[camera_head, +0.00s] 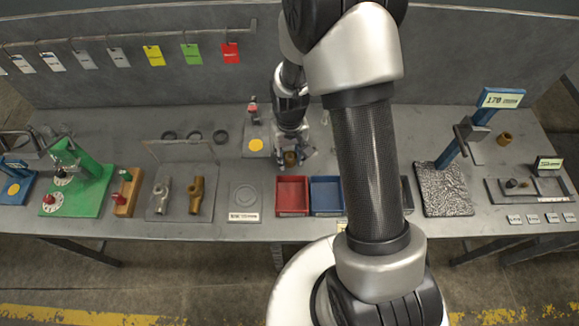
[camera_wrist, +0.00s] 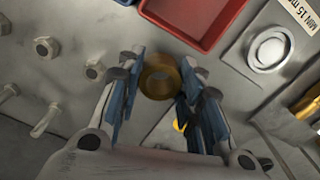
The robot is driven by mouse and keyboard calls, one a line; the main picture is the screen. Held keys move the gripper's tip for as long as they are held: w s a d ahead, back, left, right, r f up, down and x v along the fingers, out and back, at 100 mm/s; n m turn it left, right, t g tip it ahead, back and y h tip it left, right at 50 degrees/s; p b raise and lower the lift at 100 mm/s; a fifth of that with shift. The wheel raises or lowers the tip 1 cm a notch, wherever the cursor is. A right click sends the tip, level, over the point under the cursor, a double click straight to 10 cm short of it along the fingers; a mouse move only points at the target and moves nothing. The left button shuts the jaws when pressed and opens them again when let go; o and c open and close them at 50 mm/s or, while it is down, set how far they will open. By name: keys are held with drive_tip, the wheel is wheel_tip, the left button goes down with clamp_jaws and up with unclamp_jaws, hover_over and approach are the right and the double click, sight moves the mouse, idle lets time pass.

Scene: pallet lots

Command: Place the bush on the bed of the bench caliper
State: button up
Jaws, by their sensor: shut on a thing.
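The bush is a short brass ring with an open bore; in the wrist view the bush (camera_wrist: 160,67) sits between the blue-padded fingers of my gripper (camera_wrist: 160,80). In the head view my gripper (camera_head: 291,152) is low over the middle of the bench, behind the red bin, shut on the bush (camera_head: 290,159). I cannot tell whether the bush clears the bench top. What looks like the bench caliper, a low dark bed (camera_head: 535,195) with small jaws and a display, lies at the far right. Its bed holds small dark pieces.
A red bin (camera_head: 291,209) and blue bin (camera_head: 327,209) stand just in front of my gripper. A gauge stand (camera_head: 450,205) with a "170" display rises between my gripper and the far right. Several bolts lie left in the wrist view.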

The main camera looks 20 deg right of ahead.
sight(290, 171)
drive_tip(key=shift+w+f+b, duration=0.1)
drive_tip(key=shift+f+b, duration=0.6)
drive_tip(key=shift+f, duration=1.8)
drive_tip(key=shift+f, duration=0.2)
drive_tip(key=o, duration=1.2)
